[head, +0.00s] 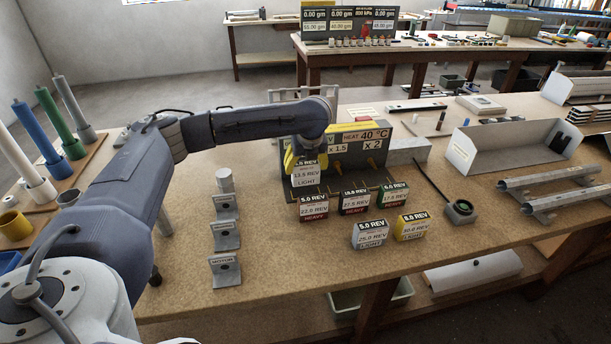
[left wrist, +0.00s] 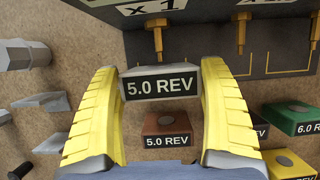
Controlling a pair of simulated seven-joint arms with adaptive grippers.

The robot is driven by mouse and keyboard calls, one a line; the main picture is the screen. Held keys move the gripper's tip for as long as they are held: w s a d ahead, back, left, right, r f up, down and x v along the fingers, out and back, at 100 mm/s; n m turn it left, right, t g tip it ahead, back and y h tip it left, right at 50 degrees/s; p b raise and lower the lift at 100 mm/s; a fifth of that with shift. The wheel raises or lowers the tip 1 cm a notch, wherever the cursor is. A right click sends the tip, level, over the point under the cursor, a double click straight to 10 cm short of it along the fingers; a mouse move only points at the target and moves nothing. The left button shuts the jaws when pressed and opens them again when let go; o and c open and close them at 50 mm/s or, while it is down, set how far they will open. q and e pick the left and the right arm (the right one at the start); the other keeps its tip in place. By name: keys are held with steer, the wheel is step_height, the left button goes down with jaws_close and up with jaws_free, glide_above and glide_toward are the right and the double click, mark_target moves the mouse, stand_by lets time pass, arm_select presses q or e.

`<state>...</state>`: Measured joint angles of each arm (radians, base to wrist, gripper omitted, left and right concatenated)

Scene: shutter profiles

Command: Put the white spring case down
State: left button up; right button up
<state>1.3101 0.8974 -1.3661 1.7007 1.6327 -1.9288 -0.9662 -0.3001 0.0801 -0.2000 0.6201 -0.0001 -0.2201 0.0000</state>
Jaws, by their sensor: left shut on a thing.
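My left gripper (head: 306,164) is shut on a white spring case (head: 306,178) in front of the dark test stand (head: 355,160). My right gripper is out of view.
A red case (head: 313,208), black case (head: 354,202), green case (head: 394,195) and yellow case (head: 412,226) stand nearby. Several grey brackets (head: 224,236) are at left. A black-topped device (head: 460,210) is at right. The front of the bench (head: 300,275) is clear.

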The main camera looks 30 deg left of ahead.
mark_target(305, 175)
arm_select(q)
steer(key=shift+f, duration=2.1)
steer(key=shift+f, duration=0.1)
steer(key=o, duration=1.3)
steer(key=shift+f, duration=0.1)
steer(key=v, duration=1.2)
